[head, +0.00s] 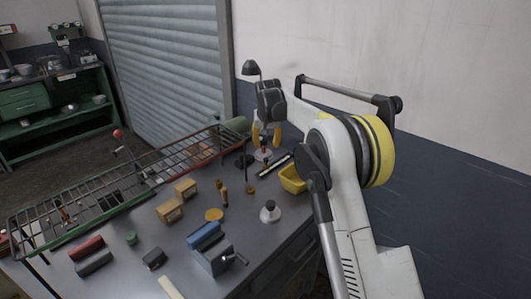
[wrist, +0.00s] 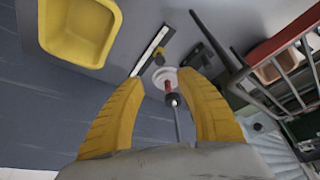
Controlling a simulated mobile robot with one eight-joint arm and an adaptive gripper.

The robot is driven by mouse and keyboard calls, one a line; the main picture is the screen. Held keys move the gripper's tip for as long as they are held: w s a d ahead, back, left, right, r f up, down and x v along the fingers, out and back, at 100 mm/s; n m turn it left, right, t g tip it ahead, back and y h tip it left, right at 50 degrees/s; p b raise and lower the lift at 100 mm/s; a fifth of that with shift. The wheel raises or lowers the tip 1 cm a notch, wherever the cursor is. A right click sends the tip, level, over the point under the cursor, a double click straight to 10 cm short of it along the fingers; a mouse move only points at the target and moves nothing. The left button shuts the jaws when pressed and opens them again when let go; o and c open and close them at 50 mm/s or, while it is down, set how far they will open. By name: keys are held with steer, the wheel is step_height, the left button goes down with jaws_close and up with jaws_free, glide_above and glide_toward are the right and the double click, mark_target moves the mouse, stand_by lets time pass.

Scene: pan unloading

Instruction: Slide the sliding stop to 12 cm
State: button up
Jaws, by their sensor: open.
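A slim rail with a pale scale and dark edges (head: 275,166) lies on the worktop beside the yellow bin. It also shows in the wrist view (wrist: 150,50), running aslant ahead of my fingers. A small brass-coloured piece with a dark part (wrist: 157,54) sits at the rail's side; I cannot tell whether it is the sliding stop. The scale marks are too small to read. My gripper (head: 266,136) is open and empty above the far end of the worktop, apart from the rail. In the wrist view its yellow fingers (wrist: 160,84) spread around the line of sight to a white-based stand.
The stand with a red part (wrist: 169,87) rises from a round white base near the rail. The yellow bin (head: 293,179) is close on the right. A wire rack (head: 110,190) runs along the left. Wooden blocks (head: 170,210) and a blue vise-like tool (head: 209,247) stand nearer.

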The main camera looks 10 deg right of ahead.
mark_target(266, 159)
steer(key=b+x, duration=0.3)
steer(key=x, duration=0.7)
steer(key=shift+w+f, duration=0.1)
steer(key=shift+f, duration=0.15)
steer(key=shift+c, duration=0.2)
jaws_close()
